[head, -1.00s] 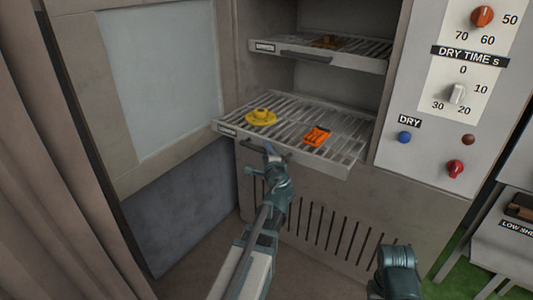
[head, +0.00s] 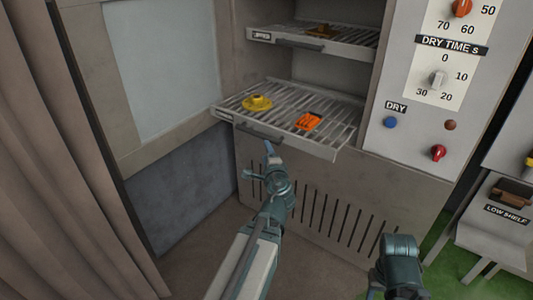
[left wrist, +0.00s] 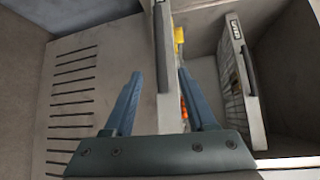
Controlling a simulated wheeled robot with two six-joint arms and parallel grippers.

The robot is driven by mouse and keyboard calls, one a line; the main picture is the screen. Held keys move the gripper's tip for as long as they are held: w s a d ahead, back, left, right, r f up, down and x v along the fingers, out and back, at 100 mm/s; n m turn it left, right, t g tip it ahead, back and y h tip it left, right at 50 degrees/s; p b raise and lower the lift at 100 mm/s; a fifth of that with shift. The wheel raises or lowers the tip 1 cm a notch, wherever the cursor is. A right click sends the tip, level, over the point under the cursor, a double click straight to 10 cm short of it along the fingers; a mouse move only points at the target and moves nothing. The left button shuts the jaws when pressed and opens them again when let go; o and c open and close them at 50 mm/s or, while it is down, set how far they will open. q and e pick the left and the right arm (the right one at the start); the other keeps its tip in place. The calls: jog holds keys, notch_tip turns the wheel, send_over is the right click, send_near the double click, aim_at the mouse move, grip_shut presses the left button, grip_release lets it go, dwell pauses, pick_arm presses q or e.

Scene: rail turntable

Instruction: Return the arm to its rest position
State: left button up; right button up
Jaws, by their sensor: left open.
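My left arm reaches up from the bottom middle of the head view. Its gripper (head: 270,150) is just below and in front of the dark handle (head: 262,133) of the pulled-out lower rack (head: 290,147). In the left wrist view the gripper (left wrist: 159,76) is open, with the rack's front edge (left wrist: 164,95) showing between its fingers. No thing is held. My right arm shows only as a teal link at the lower right of the head view; its gripper is not visible.
The lower rack holds a yellow knobbed piece (head: 257,103) and an orange piece (head: 308,122). An upper rack (head: 340,50) sits above. A control panel with dials (head: 437,80) stands right, a low shelf (head: 500,235) beyond it. A curtain (head: 50,150) hangs left.

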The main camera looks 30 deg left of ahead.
pick_arm(q)
jog(key=s+d+r+n+g+h+p, duration=0.2)
jog(key=s+d+p, duration=0.4)
jog(key=d, duration=0.5)
jog(key=s+d+r+n+g+h+p, duration=0.1)
jog(key=s+d+n+g+h+p, duration=0.2)
jog(key=s+d+g+p, duration=0.3)
jog(key=s+d+r+n+g+h+p, duration=0.2)
jog(key=s+d+g+h+p, duration=0.2)
jog(key=d+p, duration=0.8)
jog(key=s+d, duration=0.2)
jog(key=d, duration=0.2)
jog(key=shift+s+r+n+g+h+p, duration=0.3)
jog(key=shift+s+r, duration=0.05)
